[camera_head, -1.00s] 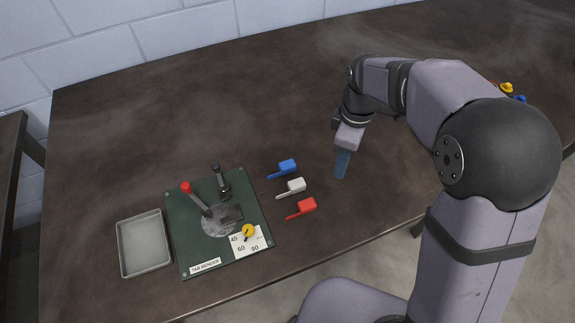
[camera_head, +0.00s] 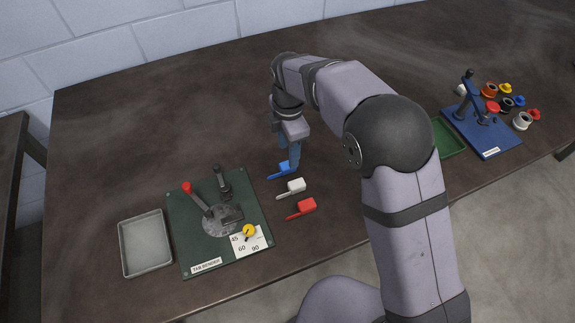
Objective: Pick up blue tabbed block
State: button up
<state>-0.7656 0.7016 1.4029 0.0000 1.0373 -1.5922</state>
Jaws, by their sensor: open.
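The blue tabbed block (camera_head: 284,169) lies on the dark table, with its thin tab pointing to the lower left. My gripper (camera_head: 292,166) is open and points down right at the block. Its blue-grey fingers hide the block's right part. I cannot tell whether the fingers touch the block. The white tabbed block (camera_head: 293,187) and the red tabbed block (camera_head: 303,208) lie in a row below the blue one.
A green tab bender board (camera_head: 185,245) with a red-knobbed lever stands to the left. A grey tray (camera_head: 122,262) is beside it. At the right are a green tray (camera_head: 449,137) and a blue fixture board (camera_head: 496,141) with several spools. The table behind the blocks is clear.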

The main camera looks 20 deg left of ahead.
aim_at(284, 168)
jog(key=shift+w+d+f+p, duration=0.1)
jog(key=shift+f+p, duration=0.5)
jog(key=shift+f, duration=0.7)
jog(key=shift+d+f+p, duration=0.1)
jog(key=shift+f+p, duration=0.45)
jog(key=shift+f, duration=0.75)
grip_shut()
jog(key=shift+a+r, duration=0.1)
